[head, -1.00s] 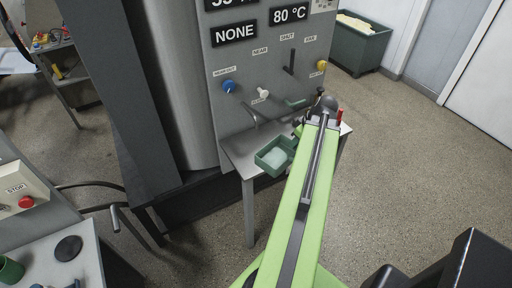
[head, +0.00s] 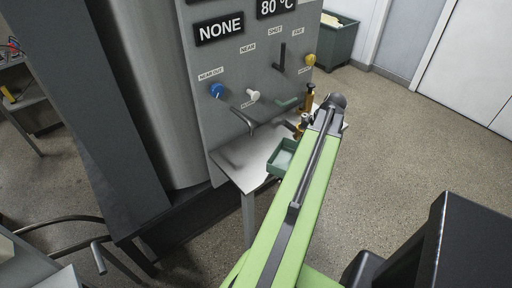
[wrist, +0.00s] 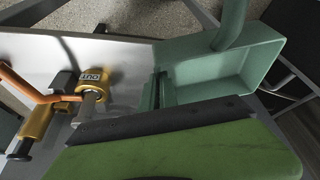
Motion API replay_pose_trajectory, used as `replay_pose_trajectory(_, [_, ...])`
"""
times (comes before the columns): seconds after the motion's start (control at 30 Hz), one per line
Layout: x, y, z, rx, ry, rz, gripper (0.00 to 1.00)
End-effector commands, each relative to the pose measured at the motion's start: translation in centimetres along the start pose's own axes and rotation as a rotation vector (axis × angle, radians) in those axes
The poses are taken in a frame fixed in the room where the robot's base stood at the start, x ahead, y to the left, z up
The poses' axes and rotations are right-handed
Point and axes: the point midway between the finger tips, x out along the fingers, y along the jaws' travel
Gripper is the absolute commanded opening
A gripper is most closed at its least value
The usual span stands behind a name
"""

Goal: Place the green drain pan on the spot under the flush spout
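The green drain pan (head: 281,157) is at the front edge of the small white table (head: 236,163), partly hidden by my green arm. In the wrist view the pan (wrist: 261,69) is an open box with an upright tab facing my gripper.
A grey panel holds a blue knob (head: 216,91), a white knob (head: 253,96) and a grey bent spout (head: 243,119). A brass valve marked OUT (wrist: 93,79) stands beside the pan. A dark green bin (head: 337,38) is at the back.

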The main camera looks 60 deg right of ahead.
Motion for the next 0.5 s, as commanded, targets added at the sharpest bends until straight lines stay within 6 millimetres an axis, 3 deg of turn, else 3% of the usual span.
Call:
replay_pose_trajectory(0.3, [3.7,0.2,-8.9,0.001,0.0,0.001,0.0])
replay_pose_trajectory(0.5, [5.1,0.3,-12.4,0.007,0.0,0.004,0.0])
